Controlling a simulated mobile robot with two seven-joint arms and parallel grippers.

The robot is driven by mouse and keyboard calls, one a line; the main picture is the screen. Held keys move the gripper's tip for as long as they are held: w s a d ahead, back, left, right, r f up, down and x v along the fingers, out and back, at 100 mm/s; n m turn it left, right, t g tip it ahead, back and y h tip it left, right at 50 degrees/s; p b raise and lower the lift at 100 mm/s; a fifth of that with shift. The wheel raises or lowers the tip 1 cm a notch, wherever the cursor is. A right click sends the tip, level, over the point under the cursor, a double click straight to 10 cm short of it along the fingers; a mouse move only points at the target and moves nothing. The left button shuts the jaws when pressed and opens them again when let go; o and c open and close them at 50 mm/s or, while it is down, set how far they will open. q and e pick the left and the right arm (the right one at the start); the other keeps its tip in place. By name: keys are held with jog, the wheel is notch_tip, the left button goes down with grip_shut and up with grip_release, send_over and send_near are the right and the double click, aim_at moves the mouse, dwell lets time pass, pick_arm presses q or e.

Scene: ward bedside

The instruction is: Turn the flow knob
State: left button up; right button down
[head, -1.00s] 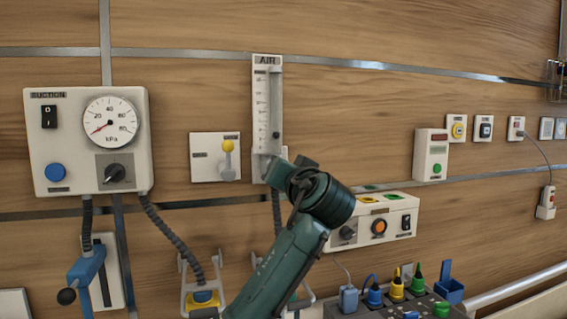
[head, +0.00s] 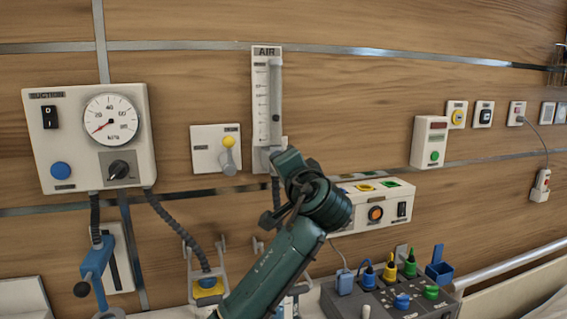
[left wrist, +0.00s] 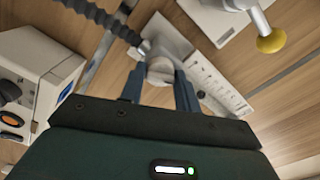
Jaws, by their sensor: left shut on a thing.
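The AIR flowmeter (head: 260,100) is a tall white panel with a scale and a clear tube on the wood wall. Its lower end is at my left gripper (head: 280,163), which hides the flow knob in the head view. In the left wrist view the flow knob (left wrist: 160,70) is a round grey piece between the two blue-grey fingers of my left gripper (left wrist: 160,82). The fingers are shut on it from both sides. The flowmeter's scale panel (left wrist: 219,86) shows beyond the right finger, with a dark float in the tube. My right gripper is not in view.
The suction panel (head: 90,160) with its gauge is at left. A plate with a yellow-tipped lever (head: 229,143) sits just left of the flowmeter. A box with coloured outlets (head: 355,222) is right of my arm. A grey unit with coloured plugs (head: 375,300) is below.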

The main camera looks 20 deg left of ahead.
pick_arm(q)
jog(key=shift+f, duration=0.1)
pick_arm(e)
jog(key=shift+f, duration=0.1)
pick_arm(q)
jog(key=o, duration=1)
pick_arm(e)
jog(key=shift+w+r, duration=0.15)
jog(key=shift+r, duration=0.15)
pick_arm(q)
jog(key=b+v, duration=0.2)
jog(key=v, duration=1.1)
jog(key=shift+s+d, duration=0.1)
jog(key=shift+d, duration=0.05)
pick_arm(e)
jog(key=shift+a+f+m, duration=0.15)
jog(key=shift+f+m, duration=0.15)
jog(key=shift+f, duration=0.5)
